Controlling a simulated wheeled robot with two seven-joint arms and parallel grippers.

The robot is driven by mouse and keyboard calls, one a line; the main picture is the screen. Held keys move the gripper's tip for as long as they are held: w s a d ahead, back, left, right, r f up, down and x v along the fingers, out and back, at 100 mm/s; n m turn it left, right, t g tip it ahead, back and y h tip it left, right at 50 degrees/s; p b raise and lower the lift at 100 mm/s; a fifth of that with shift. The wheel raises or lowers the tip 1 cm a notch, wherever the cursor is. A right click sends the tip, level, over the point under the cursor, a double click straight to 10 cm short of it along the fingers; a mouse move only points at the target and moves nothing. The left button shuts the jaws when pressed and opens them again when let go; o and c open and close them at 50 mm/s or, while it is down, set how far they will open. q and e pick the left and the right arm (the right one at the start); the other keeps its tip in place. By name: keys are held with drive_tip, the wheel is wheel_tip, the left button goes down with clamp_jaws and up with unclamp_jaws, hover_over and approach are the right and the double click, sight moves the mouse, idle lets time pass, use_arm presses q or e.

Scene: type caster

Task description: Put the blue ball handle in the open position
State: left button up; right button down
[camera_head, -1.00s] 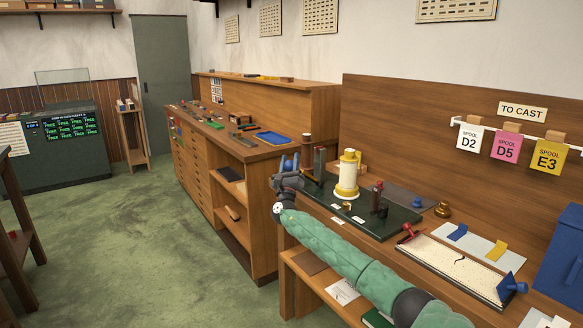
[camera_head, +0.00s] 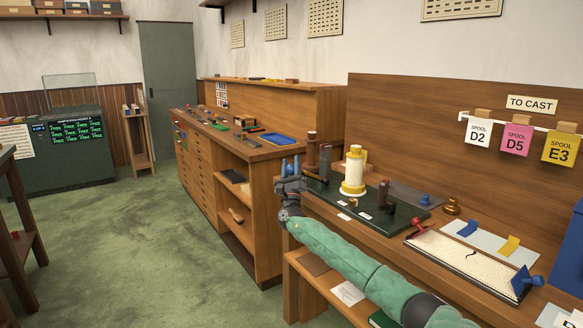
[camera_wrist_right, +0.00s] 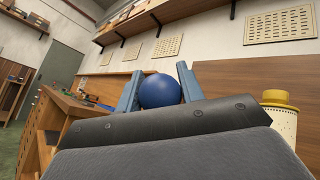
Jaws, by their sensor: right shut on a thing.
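The blue ball handle (camera_wrist_right: 160,91) shows in the right wrist view, between the two blue-grey fingers of my right gripper (camera_wrist_right: 158,88). The fingers are shut on the ball, one on each side. What the ball is fixed to is hidden behind the gripper body. In the head view my right gripper (camera_head: 290,166) is at the left end of the dark green base plate (camera_head: 375,226), beside a brown post (camera_head: 311,150). My left gripper is not in view.
A white perforated cylinder with a yellow cap (camera_head: 354,171) stands on the plate, with a dark upright post (camera_head: 325,161) near it. The green floor (camera_head: 130,235) on the left is open.

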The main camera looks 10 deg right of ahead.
drive_tip(key=shift+a+f, duration=0.15)
drive_tip(key=shift+f, duration=0.1)
drive_tip(key=c, duration=0.9)
unclamp_jaws()
drive_tip(key=shift+c, duration=0.2)
drive_tip(key=shift+o, duration=0.2)
drive_tip(key=shift+s, duration=0.1)
drive_tip(key=v, duration=0.7)
drive_tip(key=shift+s+f+b, duration=0.2)
drive_tip(key=shift+f+b, duration=0.05)
drive_tip(key=shift+b, duration=0.1)
drive_tip(key=shift+a, duration=0.1)
